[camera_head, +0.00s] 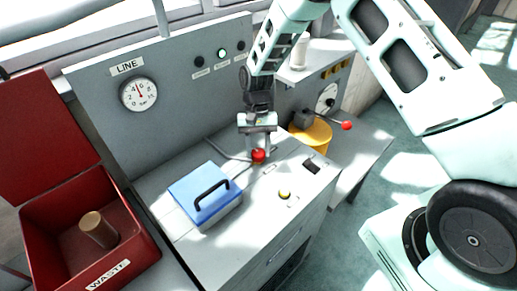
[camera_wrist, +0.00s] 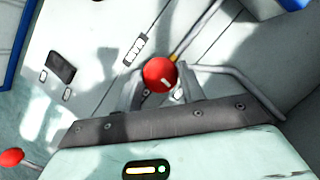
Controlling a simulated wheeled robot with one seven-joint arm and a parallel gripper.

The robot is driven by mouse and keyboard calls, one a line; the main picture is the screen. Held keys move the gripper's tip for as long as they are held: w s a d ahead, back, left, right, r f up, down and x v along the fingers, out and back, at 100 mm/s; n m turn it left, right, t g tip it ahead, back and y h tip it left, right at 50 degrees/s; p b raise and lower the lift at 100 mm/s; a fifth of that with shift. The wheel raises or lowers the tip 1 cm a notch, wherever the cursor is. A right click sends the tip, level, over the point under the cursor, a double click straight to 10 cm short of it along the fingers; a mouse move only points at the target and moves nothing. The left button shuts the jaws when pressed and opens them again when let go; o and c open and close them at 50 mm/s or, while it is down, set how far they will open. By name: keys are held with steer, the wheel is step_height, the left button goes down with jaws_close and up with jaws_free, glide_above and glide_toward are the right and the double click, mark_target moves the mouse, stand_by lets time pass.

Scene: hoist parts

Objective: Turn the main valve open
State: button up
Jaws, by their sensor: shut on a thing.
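The main valve's lever ends in a red ball knob (camera_head: 258,157) above the grey console top. My gripper (camera_head: 257,148) points down and is shut on this knob. The valve's body is not clear in either view. The LINE gauge (camera_head: 139,94) is on the upright panel.
A blue box with a black handle (camera_head: 205,196) stands left of my gripper. A red WASTE bin (camera_head: 140,270) holds a brown cylinder (camera_head: 98,230). To the right are a yellow drum-like part (camera_head: 312,136) and another red-knobbed lever (camera_head: 346,125). A bent grey pipe (camera_head: 222,152) runs close by.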

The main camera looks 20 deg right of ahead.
steer(key=shift+n+h, duration=0.3)
steer(key=shift+n, duration=0.4)
steer(key=o, duration=1)
steer(key=b+v, duration=0.3)
steer(key=v, duration=1.4)
steer(key=shift+w+r+b, duration=0.15)
steer(key=shift+r+b, duration=0.05)
steer(key=shift+b, duration=0.15)
steer(key=s+a+r+n+t, duration=0.1)
steer(key=s+a+r+n, duration=0.15)
steer(key=s+a, duration=0.45)
steer(key=s+a+r+n+t, duration=0.1)
steer(key=s+a+r+n, duration=0.15)
steer(key=s, duration=0.85)
steer(key=s+n, duration=0.1)
steer(key=s, duration=0.4)
steer(key=s+d+f+n+t, duration=0.1)
steer(key=s+n, duration=0.1)
steer(key=s, duration=0.3)
steer(key=s+f+n+t, duration=0.1)
steer(key=s, duration=0.5)
steer(key=shift+s+d, duration=0.15)
